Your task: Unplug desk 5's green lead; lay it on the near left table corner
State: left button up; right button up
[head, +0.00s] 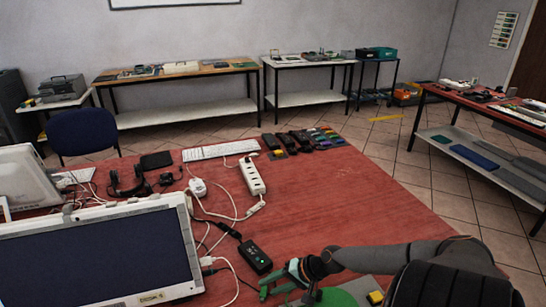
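My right gripper (268,286) comes in from the lower right, low over the red table (320,210). Its greenish fingers look spread, with no object clearly between them. A black box with a small green light (255,257) lies just beyond and left of the fingers. A monitor (95,255) with a label on its lower frame, which seems to read desk 5, stands at the lower left. I cannot make out a green lead for certain. The near left table corner is hidden behind the monitor or out of view. My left gripper is not in view.
A white power strip (252,176), a white adapter (197,187) and tangled white cables lie mid-table. A white keyboard (220,150) and several dark devices stand at the back. The table's right side is clear.

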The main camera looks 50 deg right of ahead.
jog(key=shift+o, duration=0.6)
jog(key=shift+s+d+r, duration=0.2)
jog(key=shift+s+r, duration=0.1)
jog(key=v, duration=1.1)
jog(key=shift+s+r+p, duration=0.2)
jog(key=shift+r+p, duration=0.05)
jog(key=shift+p, duration=0.1)
